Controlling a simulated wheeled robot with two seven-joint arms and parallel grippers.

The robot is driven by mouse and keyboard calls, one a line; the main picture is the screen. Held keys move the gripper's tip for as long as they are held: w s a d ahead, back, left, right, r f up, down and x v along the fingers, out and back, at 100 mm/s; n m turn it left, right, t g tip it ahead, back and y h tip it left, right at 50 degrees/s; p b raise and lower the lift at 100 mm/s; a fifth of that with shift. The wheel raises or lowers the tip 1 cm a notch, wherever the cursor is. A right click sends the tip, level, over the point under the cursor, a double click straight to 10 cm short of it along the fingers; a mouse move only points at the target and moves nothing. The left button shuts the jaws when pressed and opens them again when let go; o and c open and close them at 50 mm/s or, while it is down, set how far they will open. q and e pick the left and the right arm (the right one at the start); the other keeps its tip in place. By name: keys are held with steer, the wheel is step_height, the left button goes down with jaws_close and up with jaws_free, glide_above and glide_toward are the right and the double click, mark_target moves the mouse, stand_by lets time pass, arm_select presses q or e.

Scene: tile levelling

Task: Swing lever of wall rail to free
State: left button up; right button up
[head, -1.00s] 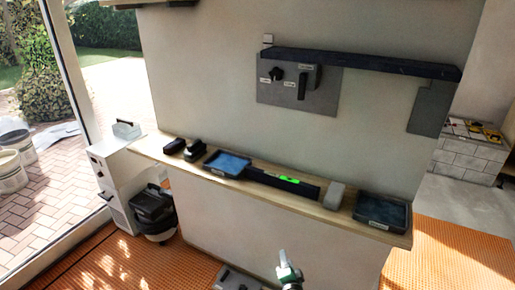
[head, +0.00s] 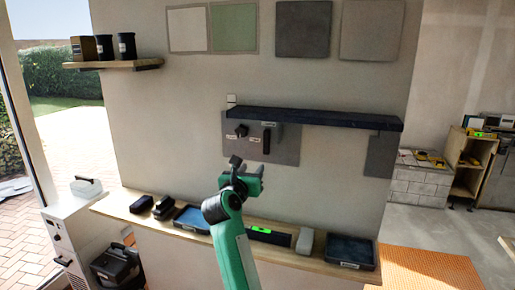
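The wall rail (head: 330,119) is a long dark bar fixed across the wall. Below its left part is a grey plate (head: 286,151). On the plate a dark lever (head: 266,141) hangs straight down, with a small label above it and small labels to its left, too small to read. A short black knob (head: 241,131) sits left of the lever. My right gripper (head: 248,166) is below and slightly left of the lever, apart from it in the picture. Its two dark fingertips look spread, with nothing between them. My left gripper is out of view.
A wooden ledge (head: 222,236) runs below, carrying a blue-topped tray (head: 192,219), a level with a green vial (head: 268,236), a grey block (head: 305,241) and a dark tray (head: 350,251). A shelf (head: 112,64) with dark cups is at upper left. Sample panels hang above the rail.

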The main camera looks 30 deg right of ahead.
mark_target(266, 149)
steer(key=shift+m, duration=0.3)
steer(key=p+x, duration=0.1)
steer(key=x, duration=0.3)
steer(key=p+x, duration=0.2)
steer(key=x, duration=0.2)
steer(key=r+p+x, duration=0.1)
steer(key=p+x, duration=0.1)
steer(key=x, duration=0.2)
steer(key=shift+d+r, duration=0.1)
steer(key=shift+p+x, duration=0.35)
steer(key=shift+x, duration=0.5)
steer(key=shift+f, duration=0.2)
jaws_close()
